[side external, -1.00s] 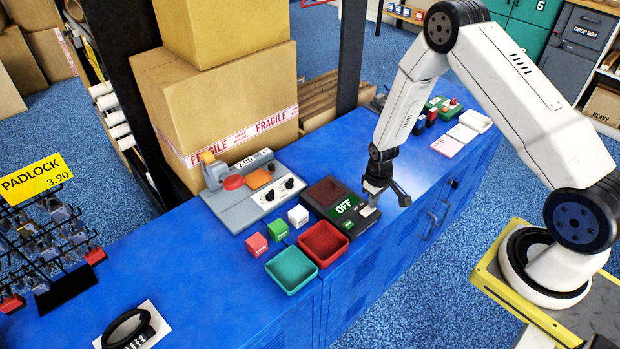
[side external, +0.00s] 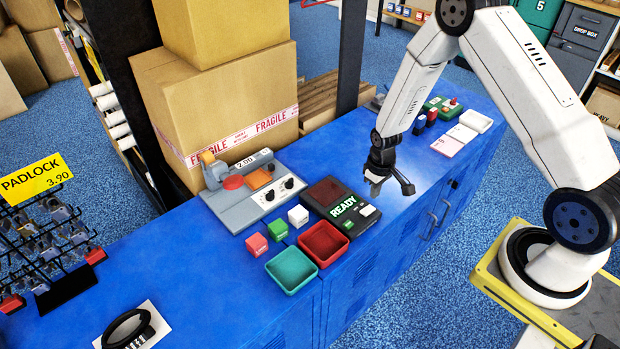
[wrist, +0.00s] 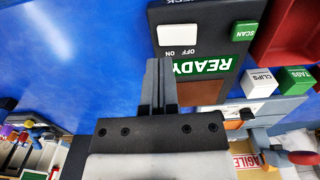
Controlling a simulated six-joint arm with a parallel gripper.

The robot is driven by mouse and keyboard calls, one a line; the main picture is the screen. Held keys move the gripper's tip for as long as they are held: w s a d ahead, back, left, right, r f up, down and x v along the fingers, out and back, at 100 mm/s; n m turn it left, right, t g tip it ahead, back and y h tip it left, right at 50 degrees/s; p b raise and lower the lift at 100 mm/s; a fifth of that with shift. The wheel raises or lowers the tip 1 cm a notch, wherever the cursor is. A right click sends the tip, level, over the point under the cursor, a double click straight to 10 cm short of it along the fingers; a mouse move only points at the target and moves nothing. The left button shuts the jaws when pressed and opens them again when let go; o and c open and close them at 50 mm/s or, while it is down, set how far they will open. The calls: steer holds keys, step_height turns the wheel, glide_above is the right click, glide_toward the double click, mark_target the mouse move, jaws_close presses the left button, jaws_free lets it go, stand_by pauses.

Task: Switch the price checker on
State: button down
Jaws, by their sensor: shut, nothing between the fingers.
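The price checker (side external: 336,204) is a dark box on the blue counter, with a dark red pad at its back. Its display (side external: 344,206) is green and reads READY; it also shows upside down in the wrist view (wrist: 215,66). Its white switch (wrist: 177,35) has OFF and ON printed beside it, and the green SCAN button (wrist: 244,31) is beside that. My gripper (side external: 387,190) is above the counter, to the right of the checker and apart from it. In the wrist view its fingers (wrist: 158,75) are together and empty.
A grey scale (side external: 250,195) stands to the left.

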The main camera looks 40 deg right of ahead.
steer(key=shift+r, duration=1.5)
steer(key=shift+r, duration=0.15)
step_height(320, 180, up, 10)
steer(key=t, duration=0.1)
glide_above(372, 207)
steer(key=s+a, duration=0.3)
steer(key=a, duration=0.2)
steer(key=s+a+r+t, duration=0.1)
steer(key=s+a+r, duration=0.4)
steer(key=s+r, duration=0.2)
steer(key=shift+s+r+t, duration=0.3)
steer(key=shift+r, duration=0.2)
